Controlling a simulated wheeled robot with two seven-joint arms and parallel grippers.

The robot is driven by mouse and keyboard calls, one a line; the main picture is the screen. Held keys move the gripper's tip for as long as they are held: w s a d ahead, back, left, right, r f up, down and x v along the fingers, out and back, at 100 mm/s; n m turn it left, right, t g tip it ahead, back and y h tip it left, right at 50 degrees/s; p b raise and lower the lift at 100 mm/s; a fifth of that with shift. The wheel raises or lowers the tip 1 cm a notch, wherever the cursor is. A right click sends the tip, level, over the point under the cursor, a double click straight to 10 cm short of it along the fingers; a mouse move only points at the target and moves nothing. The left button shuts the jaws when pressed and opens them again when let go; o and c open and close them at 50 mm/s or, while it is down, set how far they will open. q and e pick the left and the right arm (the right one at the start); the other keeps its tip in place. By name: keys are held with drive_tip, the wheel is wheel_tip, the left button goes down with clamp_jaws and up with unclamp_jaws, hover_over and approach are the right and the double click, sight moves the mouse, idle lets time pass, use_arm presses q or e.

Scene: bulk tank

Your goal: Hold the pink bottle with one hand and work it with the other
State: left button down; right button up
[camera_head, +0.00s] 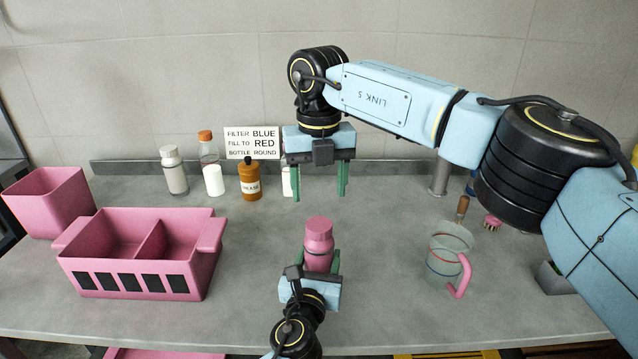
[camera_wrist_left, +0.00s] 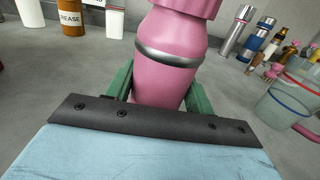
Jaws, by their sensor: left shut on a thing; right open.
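The pink bottle (camera_head: 319,250) stands upright near the front middle of the counter, with its pink cap on top. My left gripper (camera_head: 316,272) is shut on the bottle's body from the front. The left wrist view shows the bottle (camera_wrist_left: 172,58) close up, with a grey band around it and the green fingers of my left gripper (camera_wrist_left: 160,92) on both sides. My right gripper (camera_head: 320,190) is open and empty, fingers pointing down, above and behind the bottle, apart from its cap.
A pink two-part caddy (camera_head: 138,275) and a pink bin (camera_head: 48,203) stand at left. A clear jug (camera_head: 447,255) with a pink handle stands at right. Several bottles, including an orange-brown one (camera_head: 250,182), and a sign (camera_head: 252,142) are at the back.

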sight(319, 224)
drive_tip(key=m, duration=0.7)
drive_tip(key=shift+m, duration=0.4)
drive_tip(key=m, duration=0.3)
drive_tip(key=shift+m, duration=0.3)
drive_tip(key=m, duration=0.4)
drive_tip(key=shift+f, duration=4)
